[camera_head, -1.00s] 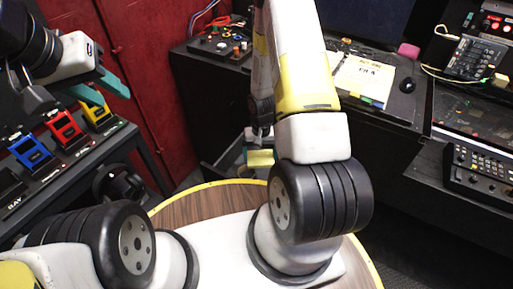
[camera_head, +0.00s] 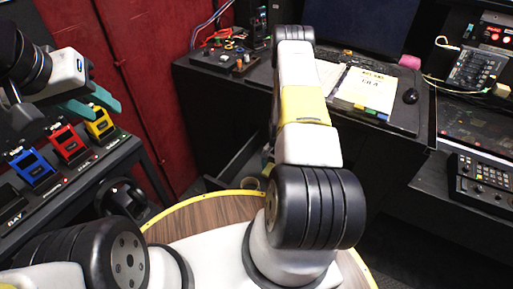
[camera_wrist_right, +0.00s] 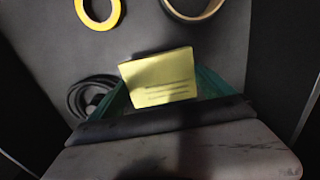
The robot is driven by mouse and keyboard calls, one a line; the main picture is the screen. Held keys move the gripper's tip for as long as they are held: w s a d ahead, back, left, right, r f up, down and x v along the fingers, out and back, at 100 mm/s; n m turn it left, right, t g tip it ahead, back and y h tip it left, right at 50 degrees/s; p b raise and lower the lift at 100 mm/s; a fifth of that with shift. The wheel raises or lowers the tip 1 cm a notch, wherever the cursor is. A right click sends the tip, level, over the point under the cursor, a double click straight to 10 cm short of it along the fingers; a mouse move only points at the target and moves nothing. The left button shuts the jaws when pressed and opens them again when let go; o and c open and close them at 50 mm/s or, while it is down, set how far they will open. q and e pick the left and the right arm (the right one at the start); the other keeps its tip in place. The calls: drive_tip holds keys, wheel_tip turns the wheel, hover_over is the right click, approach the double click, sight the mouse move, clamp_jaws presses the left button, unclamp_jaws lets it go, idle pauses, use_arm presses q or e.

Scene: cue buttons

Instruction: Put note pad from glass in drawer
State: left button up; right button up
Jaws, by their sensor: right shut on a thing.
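A yellow note pad (camera_wrist_right: 160,77) with faint printed lines is held between the green fingers of my right gripper (camera_wrist_right: 162,92) in the right wrist view. It is above the grey floor of an open drawer (camera_wrist_right: 225,50); I cannot tell how high. In the head view the open drawer (camera_head: 232,163) stands below the dark desk, partly hidden by my right arm. That arm also hides the right gripper and the pad there. My left gripper (camera_head: 92,105) has its teal fingers apart and empty, near the button stand at left. I see no glass.
Inside the drawer are a yellow ring (camera_wrist_right: 98,12), a tan-and-black roll (camera_wrist_right: 192,8) and a coiled black cable (camera_wrist_right: 92,96). Blue, red and yellow units (camera_head: 68,143) stand at left. An open binder (camera_head: 363,90) and a mouse (camera_head: 411,96) are on the desk.

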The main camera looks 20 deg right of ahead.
sight(266, 168)
drive_tip(key=w, duration=0.1)
drive_tip(key=w+a, duration=0.1)
drive_tip(key=w, duration=0.1)
drive_tip(key=w+a, duration=0.1)
drive_tip(key=shift+w+a+f, duration=0.1)
drive_tip(key=shift+w+f, duration=0.15)
drive_tip(key=shift+w, duration=0.15)
drive_tip(key=shift+w+a+f, duration=0.1)
drive_tip(key=shift+w+f, duration=0.1)
drive_tip(key=shift+f, duration=0.7)
drive_tip(key=shift+w+a+f, duration=0.1)
drive_tip(key=shift+w+f, duration=0.05)
drive_tip(key=shift+f, duration=0.7)
drive_tip(key=shift+f, duration=0.1)
drive_tip(key=o, duration=1.1)
